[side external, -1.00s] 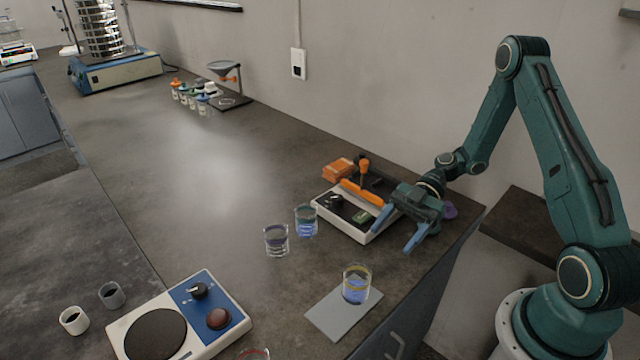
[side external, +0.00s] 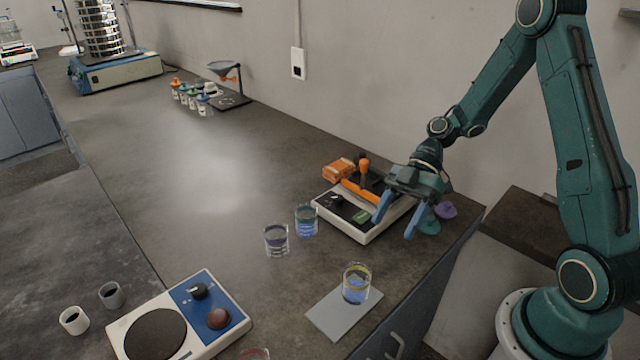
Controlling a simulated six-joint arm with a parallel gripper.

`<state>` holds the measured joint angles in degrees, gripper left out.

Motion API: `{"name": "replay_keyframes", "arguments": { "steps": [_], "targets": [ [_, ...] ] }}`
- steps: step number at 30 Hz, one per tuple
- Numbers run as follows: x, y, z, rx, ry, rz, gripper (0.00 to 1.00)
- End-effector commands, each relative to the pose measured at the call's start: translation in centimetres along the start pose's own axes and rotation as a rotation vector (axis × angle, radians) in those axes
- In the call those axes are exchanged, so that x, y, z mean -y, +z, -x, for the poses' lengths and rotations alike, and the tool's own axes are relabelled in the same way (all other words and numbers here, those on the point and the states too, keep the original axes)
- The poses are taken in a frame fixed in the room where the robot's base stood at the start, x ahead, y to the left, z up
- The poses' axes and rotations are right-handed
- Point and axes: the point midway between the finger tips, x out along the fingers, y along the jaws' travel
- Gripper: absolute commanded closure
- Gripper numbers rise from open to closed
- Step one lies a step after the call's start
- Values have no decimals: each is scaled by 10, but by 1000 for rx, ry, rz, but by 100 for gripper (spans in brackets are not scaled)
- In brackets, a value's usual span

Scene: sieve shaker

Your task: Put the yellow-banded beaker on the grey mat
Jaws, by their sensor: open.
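The yellow-banded beaker (side external: 356,284) stands upright on the grey mat (side external: 330,318), near the mat's far side, with blue liquid in it. My gripper (side external: 394,223) is open and empty, fingers pointing down. In the picture it is above and to the right of the beaker, apart from it, in front of the white device's right end.
Two other beakers, one dark-banded (side external: 276,240) and one teal-banded (side external: 306,220), stand left of the white device (side external: 362,228). A hotplate (side external: 180,318) is at the front left, with a red-rimmed vessel (side external: 254,354) partly cut off. Teal (side external: 430,226) and purple (side external: 446,210) items lie right of my gripper.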

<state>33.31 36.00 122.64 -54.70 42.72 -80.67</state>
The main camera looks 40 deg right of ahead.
Motion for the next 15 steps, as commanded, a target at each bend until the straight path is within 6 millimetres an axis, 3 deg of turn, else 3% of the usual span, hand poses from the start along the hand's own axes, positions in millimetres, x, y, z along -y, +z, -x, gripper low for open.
{"name": "replay_keyframes", "arguments": {
  "steps": [15],
  "targets": [
    [39, -58, 32, 333, 198, -322, 34]
  ]
}}
